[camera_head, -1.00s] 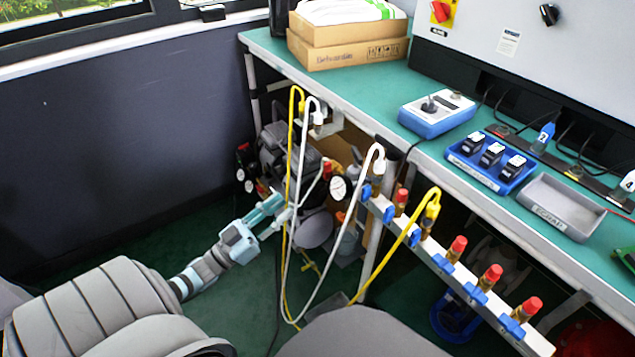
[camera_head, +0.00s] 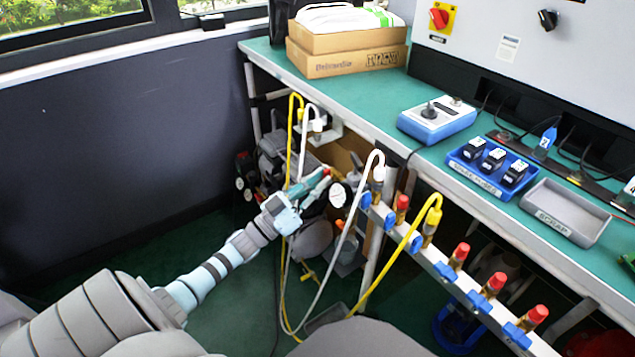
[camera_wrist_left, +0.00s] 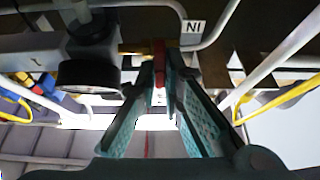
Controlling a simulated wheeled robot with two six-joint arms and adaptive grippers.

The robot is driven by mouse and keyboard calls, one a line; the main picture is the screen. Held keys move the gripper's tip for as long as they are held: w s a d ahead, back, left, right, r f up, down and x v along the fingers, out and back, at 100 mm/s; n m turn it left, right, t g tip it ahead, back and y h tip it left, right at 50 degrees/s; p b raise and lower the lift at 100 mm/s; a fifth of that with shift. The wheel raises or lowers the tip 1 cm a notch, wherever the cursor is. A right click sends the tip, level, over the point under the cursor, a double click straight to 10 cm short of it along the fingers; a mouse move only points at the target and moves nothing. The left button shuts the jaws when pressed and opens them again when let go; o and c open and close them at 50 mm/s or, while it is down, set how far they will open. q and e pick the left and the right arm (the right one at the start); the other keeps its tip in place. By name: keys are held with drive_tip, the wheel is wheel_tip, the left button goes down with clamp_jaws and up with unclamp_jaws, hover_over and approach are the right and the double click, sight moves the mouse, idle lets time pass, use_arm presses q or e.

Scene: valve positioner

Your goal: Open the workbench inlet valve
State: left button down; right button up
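The inlet valve's red handle (camera_wrist_left: 159,62) shows in the left wrist view, near a label with the letters IN, upside down (camera_wrist_left: 194,27). In the head view the red handle (camera_head: 326,171) is small and partly covered by my gripper. My left gripper (camera_head: 325,178) reaches in under the bench from the left. Its teal fingers (camera_wrist_left: 165,68) look open, with the red handle between their tips; contact is not clear. The workbench (camera_head: 370,92) has a green top. My right gripper is not in view.
White hoses (camera_head: 349,215) and yellow hoses (camera_head: 395,252) hang around the gripper. A gauge (camera_head: 337,195) is just right of it. A manifold rail (camera_head: 440,262) with red caps and blue handles runs along the bench front. The floor at left is clear.

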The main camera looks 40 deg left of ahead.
use_arm(q)
drive_tip(key=shift+m, duration=0.3)
drive_tip(key=shift+a+r+m+g+h+b, duration=0.2)
drive_tip(key=shift+m+g+h, duration=0.85)
drive_tip(key=shift+m, duration=2.6)
drive_tip(key=shift+d+f+m+g+h+b, duration=0.1)
drive_tip(key=shift+m+g+h+b, duration=0.3)
drive_tip(key=shift+m+g, duration=2.1)
drive_tip(key=shift+a+r+m+g+h+b, duration=0.15)
drive_tip(key=shift+m+h, duration=0.8)
drive_tip(key=shift+m, duration=3.8)
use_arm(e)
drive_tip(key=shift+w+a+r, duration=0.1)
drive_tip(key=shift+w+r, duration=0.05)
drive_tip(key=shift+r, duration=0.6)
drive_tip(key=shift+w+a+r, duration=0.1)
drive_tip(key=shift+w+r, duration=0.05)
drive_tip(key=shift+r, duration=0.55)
use_arm(q)
drive_tip(key=shift+f, duration=0.1)
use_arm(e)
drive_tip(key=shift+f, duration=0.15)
use_arm(q)
drive_tip(key=c, duration=1.7)
unclamp_jaws()
